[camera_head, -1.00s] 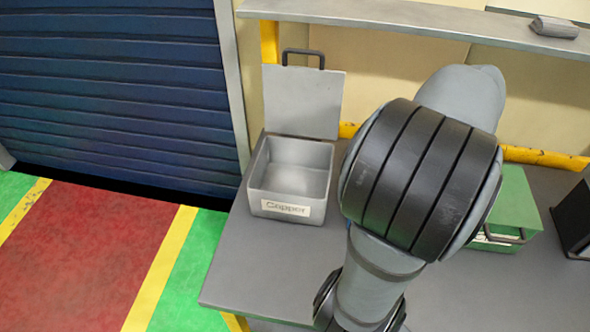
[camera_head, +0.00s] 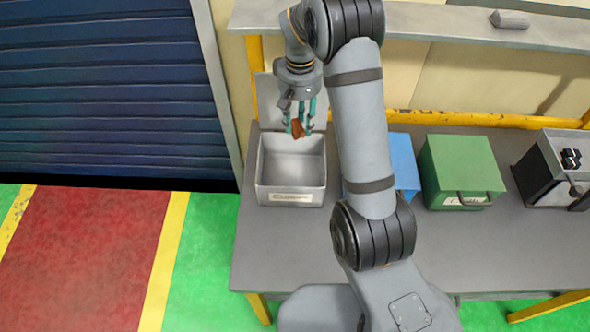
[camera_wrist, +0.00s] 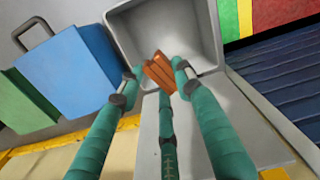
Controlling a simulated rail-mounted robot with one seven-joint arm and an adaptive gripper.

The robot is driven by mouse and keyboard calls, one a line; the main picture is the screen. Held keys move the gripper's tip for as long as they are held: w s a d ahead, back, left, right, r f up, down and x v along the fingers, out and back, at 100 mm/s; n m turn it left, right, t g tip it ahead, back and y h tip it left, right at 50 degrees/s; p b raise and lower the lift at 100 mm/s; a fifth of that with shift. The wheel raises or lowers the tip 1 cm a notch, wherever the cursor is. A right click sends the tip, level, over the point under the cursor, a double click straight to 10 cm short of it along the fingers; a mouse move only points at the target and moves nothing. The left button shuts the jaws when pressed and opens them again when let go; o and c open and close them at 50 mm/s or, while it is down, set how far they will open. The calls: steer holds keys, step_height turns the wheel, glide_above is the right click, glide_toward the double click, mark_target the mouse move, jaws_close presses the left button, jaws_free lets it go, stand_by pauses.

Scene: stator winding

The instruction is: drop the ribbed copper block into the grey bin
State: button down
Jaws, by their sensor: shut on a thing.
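The ribbed copper block (camera_head: 298,130) is held in my gripper (camera_head: 298,122), above the back part of the grey bin. In the wrist view the orange-brown block (camera_wrist: 160,72) sits between the teal fingertips (camera_wrist: 158,84), with its ridges showing. The grey bin (camera_head: 290,197) stands open at the left end of the bench, its lid raised behind it and a label on its front. The bin's inside looks empty. In the wrist view the open bin (camera_wrist: 190,25) lies beyond the block. The block is apart from the bin's floor and walls.
A blue box (camera_head: 404,165) stands right of the grey bin, partly behind my arm. A shelf (camera_head: 430,28) runs above the back of the bench.

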step_height(320, 180, down, 6)
steer(key=b, duration=0.4)
steer(key=shift+r, duration=0.15)
steer(key=c, duration=1.2)
jaws_free()
steer(key=shift+d, duration=0.1)
steer(key=shift+o, duration=0.4)
steer(key=shift+r, duration=0.1)
step_height(320, 180, up, 12)
steer(key=shift+f, duration=0.1)
